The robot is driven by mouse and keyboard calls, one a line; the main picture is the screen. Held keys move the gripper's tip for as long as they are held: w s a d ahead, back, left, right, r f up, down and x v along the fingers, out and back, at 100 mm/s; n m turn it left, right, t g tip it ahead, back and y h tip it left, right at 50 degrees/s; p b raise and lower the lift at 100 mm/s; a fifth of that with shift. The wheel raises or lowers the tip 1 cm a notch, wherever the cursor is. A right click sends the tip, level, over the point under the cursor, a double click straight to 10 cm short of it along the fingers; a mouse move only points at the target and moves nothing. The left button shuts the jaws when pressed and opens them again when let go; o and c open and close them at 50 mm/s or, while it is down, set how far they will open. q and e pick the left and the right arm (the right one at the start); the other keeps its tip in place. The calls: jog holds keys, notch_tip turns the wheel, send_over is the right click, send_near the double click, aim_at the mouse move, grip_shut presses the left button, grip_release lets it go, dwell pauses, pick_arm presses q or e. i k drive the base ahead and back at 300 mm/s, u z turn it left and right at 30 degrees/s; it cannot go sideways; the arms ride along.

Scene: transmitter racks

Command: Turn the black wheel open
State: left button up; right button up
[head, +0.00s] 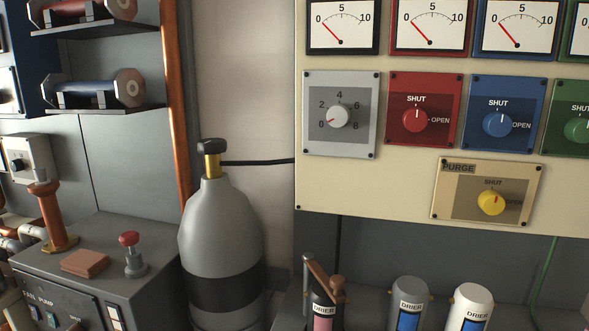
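The black wheel (211,146) sits on top of a brass valve (212,165) at the neck of a grey gas cylinder (221,228). It shows nearly side-on, as a dark knob with a lobed rim. Nothing touches it. How far it is turned cannot be told from this view. The cylinder stands upright and has a broad black band. A black hose (258,162) runs from the valve to the right, towards the cream panel. Neither of my grippers can be made out in the head view.
A cream panel (360,190) with gauges and coloured knobs fills the right. Several drier canisters (409,300) stand below it. A grey cabinet (100,248) with a red-topped button (129,240) stands left of the cylinder. A copper pipe (176,100) rises behind. Space above the wheel is clear.

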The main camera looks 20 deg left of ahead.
aim_at(212, 145)
jog(key=z, duration=1.75)
jog(key=k, duration=1)
jog(key=u, duration=1.6)
jog(key=i, duration=0.1)
jog(key=u, duration=0.2)
